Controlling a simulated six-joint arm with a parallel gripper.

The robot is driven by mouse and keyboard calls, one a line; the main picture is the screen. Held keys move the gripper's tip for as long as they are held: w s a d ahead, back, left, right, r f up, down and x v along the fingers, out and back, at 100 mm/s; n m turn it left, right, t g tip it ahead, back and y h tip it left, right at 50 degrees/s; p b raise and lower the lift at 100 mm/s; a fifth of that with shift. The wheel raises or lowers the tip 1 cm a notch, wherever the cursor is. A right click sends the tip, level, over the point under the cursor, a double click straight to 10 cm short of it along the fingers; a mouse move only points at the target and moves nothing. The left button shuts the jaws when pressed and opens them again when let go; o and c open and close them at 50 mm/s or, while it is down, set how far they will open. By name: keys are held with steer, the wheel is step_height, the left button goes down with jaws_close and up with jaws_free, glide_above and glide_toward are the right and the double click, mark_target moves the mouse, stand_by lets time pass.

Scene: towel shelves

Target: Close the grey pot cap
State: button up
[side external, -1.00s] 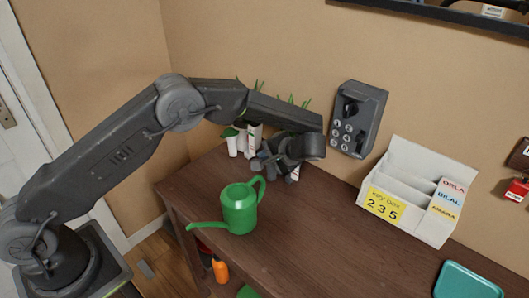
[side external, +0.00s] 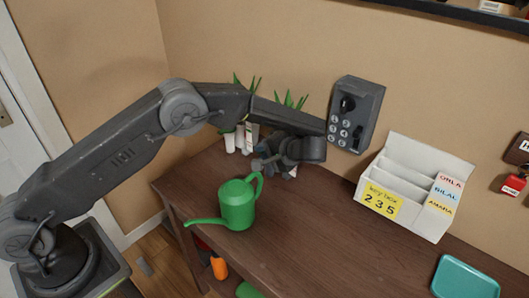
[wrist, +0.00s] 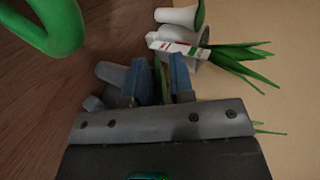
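My gripper (side external: 266,160) is low over the back left of the table, beside the potted plants. In the wrist view its two blue-grey fingers (wrist: 158,80) stand apart, with a narrow gap and a strip of green showing between them. A grey rounded piece (wrist: 111,74) lies just left of the fingers. It may belong to the grey pot or its cap, but I cannot tell which, nor whether they touch. The rest of the grey pot is hidden behind the gripper in both views.
White pots (side external: 240,137) with green leaves stand against the wall; one with a red-marked label (wrist: 178,47) is near the fingers. A green watering can (side external: 237,205) stands close in front. A grey keypad box (side external: 355,115) hangs on the wall.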

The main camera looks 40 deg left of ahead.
steer(key=shift+o, duration=0.3)
steer(key=shift+f, duration=0.15)
steer(key=v, duration=0.8)
steer(key=shift+r, duration=0.2)
steer(key=shift+o, duration=0.4)
steer(key=shift+o, duration=0.6)
steer(key=shift+a, duration=0.25)
steer(key=shift+o, duration=0.5)
steer(key=s+a+g+h, duration=0.1)
steer(key=a+g+h, duration=0.3)
steer(key=a+h, duration=0.3)
steer(key=shift+s+a+r+m+h, duration=0.2)
steer(key=shift+s+a+m+h, duration=0.1)
steer(key=shift+s+a+h, duration=0.1)
steer(key=w+a+r+t+h, duration=0.2)
steer(key=a+r+t+h, duration=0.2)
steer(key=a+r+h, duration=0.5)
steer(key=d+f+h, duration=0.1)
steer(key=d+f, duration=0.6)
steer(key=f, duration=0.5)
steer(key=shift+d+f, duration=0.3)
steer(key=shift+d, duration=0.05)
